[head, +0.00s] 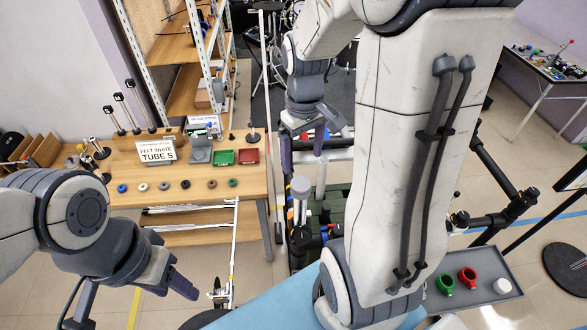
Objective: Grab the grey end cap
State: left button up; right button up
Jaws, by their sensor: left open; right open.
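A row of small ring-like caps lies along the front of the wooden table. One of them looks grey (164,186), between a pale one (143,187) and a dark one (185,184). My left gripper (128,306) is open and empty, in front of the table and nearer the camera. My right gripper (304,158) is open above the post, right of the table. Nothing shows between its fingers, though its arm hides part of the area.
A grey tray (478,262) at right holds a green cup, a red cup and a white piece. Shelving stands behind.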

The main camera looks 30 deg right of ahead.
jog(key=b, duration=0.4)
send_over(301, 184)
notch_tip(301, 184, down, 5)
jog(key=shift+r, duration=0.1)
notch_tip(301, 184, down, 6)
jog(key=b, duration=0.5)
jog(key=shift+r, duration=0.35)
jog(key=c, duration=1.3)
jog(key=shift+r, duration=0.15)
